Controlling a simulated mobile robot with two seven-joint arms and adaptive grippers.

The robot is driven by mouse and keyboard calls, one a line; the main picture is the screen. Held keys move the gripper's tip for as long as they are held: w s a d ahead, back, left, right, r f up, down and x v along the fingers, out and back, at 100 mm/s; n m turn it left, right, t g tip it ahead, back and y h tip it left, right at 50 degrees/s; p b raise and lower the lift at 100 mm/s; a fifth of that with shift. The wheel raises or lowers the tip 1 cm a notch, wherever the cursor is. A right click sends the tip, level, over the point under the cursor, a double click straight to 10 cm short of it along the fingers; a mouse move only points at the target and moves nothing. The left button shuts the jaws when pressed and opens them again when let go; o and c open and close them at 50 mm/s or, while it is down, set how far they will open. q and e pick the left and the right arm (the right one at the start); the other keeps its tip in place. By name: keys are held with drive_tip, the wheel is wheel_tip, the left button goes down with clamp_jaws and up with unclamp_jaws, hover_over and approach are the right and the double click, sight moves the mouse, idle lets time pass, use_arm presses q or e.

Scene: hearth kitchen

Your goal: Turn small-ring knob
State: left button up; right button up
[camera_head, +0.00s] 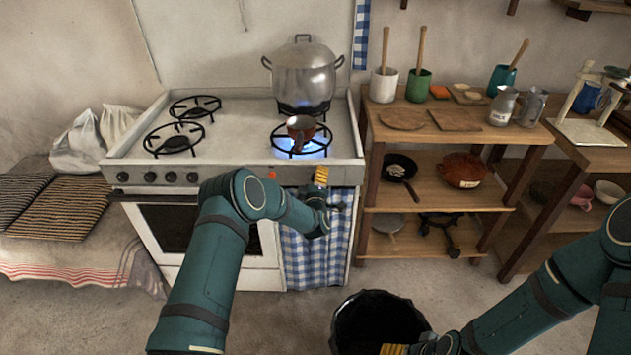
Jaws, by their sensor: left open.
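The white stove (235,145) has a row of dark round knobs (171,177) on the left of its front panel and a small red spot (272,175) nearer the middle. Which knob belongs to the small ring cannot be told; my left arm covers part of the panel. My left gripper (321,178) is open, with yellow fingertips at the right end of the panel; contact with a knob cannot be made out. The front right burner (318,150) burns blue under a small reddish-brown pot (301,127). My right gripper (402,348) is partly in view at the bottom edge.
A large lidded metal pot (303,72) stands on the back right burner. A checked blue cloth (305,250) hangs on the stove front. A black bin (375,305) stands on the floor. Wooden shelves (462,135) with utensils and pans stand on the right.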

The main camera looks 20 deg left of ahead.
use_arm(q)
drive_tip(key=shift+w, duration=0.15)
drive_tip(key=shift+r, duration=0.1)
drive_tip(key=c, duration=1.2)
